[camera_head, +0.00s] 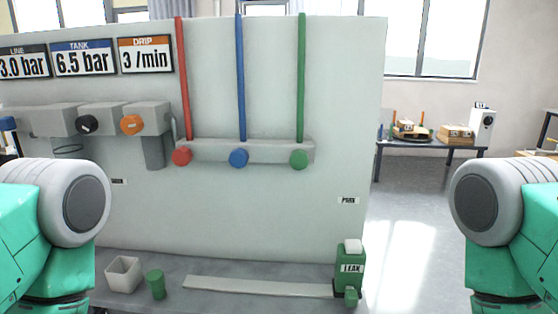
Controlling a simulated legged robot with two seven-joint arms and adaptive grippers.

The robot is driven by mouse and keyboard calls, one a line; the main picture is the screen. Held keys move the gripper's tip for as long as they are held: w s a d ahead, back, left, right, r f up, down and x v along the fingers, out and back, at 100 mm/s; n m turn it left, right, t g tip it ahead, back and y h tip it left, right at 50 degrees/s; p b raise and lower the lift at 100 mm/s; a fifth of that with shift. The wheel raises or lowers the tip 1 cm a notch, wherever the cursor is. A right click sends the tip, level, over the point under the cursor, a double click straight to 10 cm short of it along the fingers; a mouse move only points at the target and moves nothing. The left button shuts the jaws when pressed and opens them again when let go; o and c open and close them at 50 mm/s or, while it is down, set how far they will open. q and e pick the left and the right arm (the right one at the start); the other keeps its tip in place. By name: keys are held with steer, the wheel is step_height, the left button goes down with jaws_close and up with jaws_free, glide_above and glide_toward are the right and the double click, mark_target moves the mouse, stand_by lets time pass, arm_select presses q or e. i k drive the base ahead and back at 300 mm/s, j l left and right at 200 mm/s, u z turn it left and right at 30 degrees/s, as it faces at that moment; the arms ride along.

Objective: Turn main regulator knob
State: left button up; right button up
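A grey wall panel (250,90) in the head view carries several round knobs. A black knob (87,122) sits on a grey housing below the TANK sign (84,59), which reads 6.5 bar. An orange knob (132,124) is right of it, below the DRIP sign (146,55) reading 3 /min. At the left edge a blue knob (8,123) is partly cut off, below the LINE sign (22,63) reading 3.0 bar. No label tells which is the main regulator knob. Only parts of my two arms show, at the left and right edges; both grippers are out of view.
Red (181,156), blue (238,158) and green (299,160) knobs sit on a bar below coloured pipes. On the ledge stand a white cup (123,274), a green cylinder (156,284), a flat strip (258,287) and a green LEAK bottle (350,270).

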mark_target(86, 124)
steer(key=u, duration=1.35)
